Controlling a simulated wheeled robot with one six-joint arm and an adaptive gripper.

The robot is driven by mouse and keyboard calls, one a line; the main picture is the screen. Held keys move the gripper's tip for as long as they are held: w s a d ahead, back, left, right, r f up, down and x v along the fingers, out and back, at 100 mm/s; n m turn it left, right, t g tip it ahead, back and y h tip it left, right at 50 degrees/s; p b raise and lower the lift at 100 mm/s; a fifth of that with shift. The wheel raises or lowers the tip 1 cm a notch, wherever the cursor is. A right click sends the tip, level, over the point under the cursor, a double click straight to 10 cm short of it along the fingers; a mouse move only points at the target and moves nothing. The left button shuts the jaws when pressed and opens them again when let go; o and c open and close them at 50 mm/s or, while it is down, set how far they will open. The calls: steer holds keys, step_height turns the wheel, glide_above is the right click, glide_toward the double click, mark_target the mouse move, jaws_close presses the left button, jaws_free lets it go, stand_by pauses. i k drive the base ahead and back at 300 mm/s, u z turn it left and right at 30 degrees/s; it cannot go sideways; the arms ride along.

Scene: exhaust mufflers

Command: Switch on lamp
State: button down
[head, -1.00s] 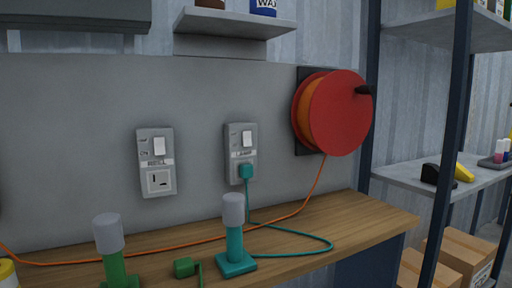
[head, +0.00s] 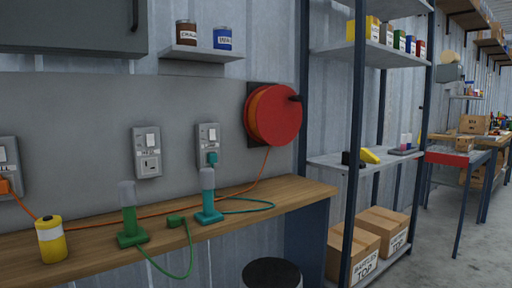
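A teal lamp-like post (head: 207,198) with a pale grey top stands on the wooden bench. Its teal cable runs to a teal plug (head: 212,158) in the right wall socket (head: 208,140), which has a white rocker switch (head: 212,133). A similar green post (head: 129,217) stands to the left; its cable ends in a green plug (head: 176,221) lying on the bench. The middle socket (head: 147,152) is empty. The left socket (head: 8,165), partly cut off, holds an orange plug (head: 5,186). Neither post visibly glows. Switch positions are too small to tell. My gripper is not in view.
A red cable reel (head: 272,115) hangs right of the sockets, its orange cable crossing the bench (head: 290,195). A yellow can (head: 52,240) stands at the left. A dark round bin (head: 272,273) stands before the bench. Shelving (head: 345,160) stands right; floor is clear beyond.

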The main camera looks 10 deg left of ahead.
mark_target(212, 135)
steer(key=u, duration=0.7)
steer(key=i, duration=0.7)
steer(key=u, duration=0.3)
